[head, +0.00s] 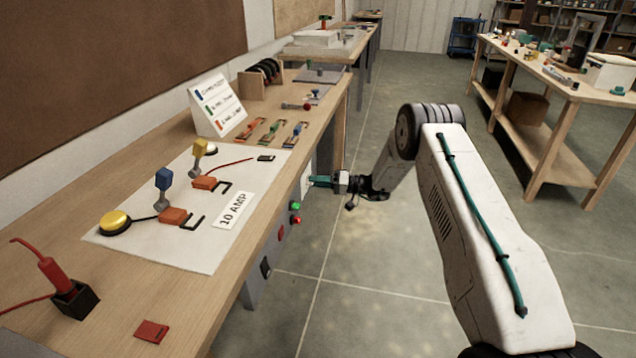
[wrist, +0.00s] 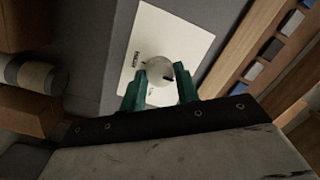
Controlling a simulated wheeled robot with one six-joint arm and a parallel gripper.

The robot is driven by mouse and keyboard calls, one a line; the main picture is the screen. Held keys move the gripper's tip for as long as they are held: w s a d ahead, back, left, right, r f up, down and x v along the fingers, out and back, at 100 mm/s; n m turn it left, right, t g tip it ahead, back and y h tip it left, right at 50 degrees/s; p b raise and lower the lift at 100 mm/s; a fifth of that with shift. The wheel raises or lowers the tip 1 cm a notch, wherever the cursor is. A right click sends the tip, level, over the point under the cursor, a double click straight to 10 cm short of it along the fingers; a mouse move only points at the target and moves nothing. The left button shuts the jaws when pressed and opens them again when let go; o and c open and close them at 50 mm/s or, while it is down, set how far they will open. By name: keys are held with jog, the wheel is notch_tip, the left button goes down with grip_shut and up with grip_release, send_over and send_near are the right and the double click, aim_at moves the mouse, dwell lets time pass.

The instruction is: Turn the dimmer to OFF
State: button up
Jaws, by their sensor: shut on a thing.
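The dimmer is a round pale knob (wrist: 162,71) on a white plate (wrist: 175,38) in the wrist view. The plate carries dark lettering that is too small to read for sure. In the head view my gripper (head: 315,181) reaches the front face of the workbench, below the top's edge. There the fingers hide the knob, and only a sliver of the plate (head: 306,182) shows.
The workbench (head: 265,165) runs along the left. A green button (head: 295,207), a red button (head: 296,219) and a black switch (head: 265,267) sit on its front, near my gripper. A second table (head: 535,85) stands at the right, with open floor between.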

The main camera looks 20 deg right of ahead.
jog(key=o, duration=1)
jog(key=shift+d, duration=0.1)
jog(key=v, duration=0.7)
jog(key=shift+s+d, duration=0.1)
jog(key=shift+d, duration=0.2)
